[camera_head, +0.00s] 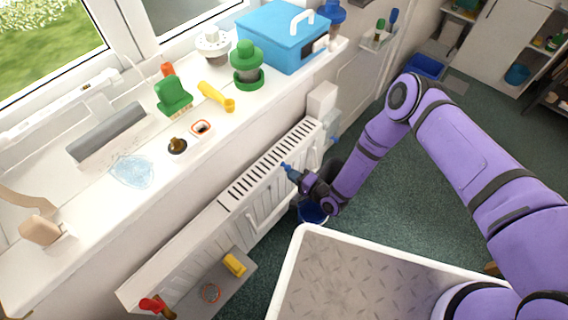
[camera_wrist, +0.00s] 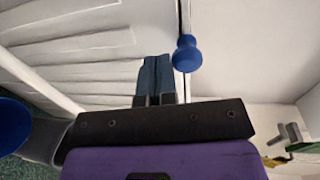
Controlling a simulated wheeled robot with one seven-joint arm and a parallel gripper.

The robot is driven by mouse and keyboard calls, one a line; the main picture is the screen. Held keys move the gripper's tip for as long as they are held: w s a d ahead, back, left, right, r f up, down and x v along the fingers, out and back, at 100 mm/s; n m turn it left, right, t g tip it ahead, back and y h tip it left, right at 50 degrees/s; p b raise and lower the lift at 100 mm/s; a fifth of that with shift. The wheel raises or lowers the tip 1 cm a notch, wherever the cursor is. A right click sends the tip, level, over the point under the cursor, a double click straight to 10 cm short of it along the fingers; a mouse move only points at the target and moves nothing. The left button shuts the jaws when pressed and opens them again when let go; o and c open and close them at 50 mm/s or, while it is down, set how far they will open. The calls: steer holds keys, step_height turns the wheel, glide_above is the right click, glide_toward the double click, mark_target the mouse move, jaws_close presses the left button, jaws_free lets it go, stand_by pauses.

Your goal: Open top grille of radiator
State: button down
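The radiator's top grille (camera_head: 270,162) is a white slotted panel lying along the top of the white radiator (camera_head: 268,207), below the windowsill. My gripper (camera_head: 288,170) is at the grille's front edge, near its middle, with blue fingertips pointing toward it. In the wrist view the two dark blue fingers (camera_wrist: 157,75) lie side by side with almost no gap, and nothing shows between them. A blue round knob (camera_wrist: 187,53) is just right of the fingertips, beside a thin dark gap. I cannot tell whether the fingers touch the grille or the knob.
The windowsill above holds a blue box (camera_head: 283,38), a green brush (camera_head: 173,95), a yellow tool (camera_head: 215,96) and a dark-topped stopper (camera_head: 177,146). A blue bucket (camera_head: 313,213) stands under my gripper. A white-rimmed tray (camera_head: 290,262) is in front. Green floor lies right.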

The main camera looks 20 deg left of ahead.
mark_target(290, 167)
steer(key=shift+d+r, duration=0.1)
steer(key=shift+r, duration=0.65)
steer(key=shift+r, duration=1.15)
steer(key=shift+w+a+r, duration=0.1)
steer(key=shift+a+r, duration=0.15)
steer(key=shift+r, duration=0.6)
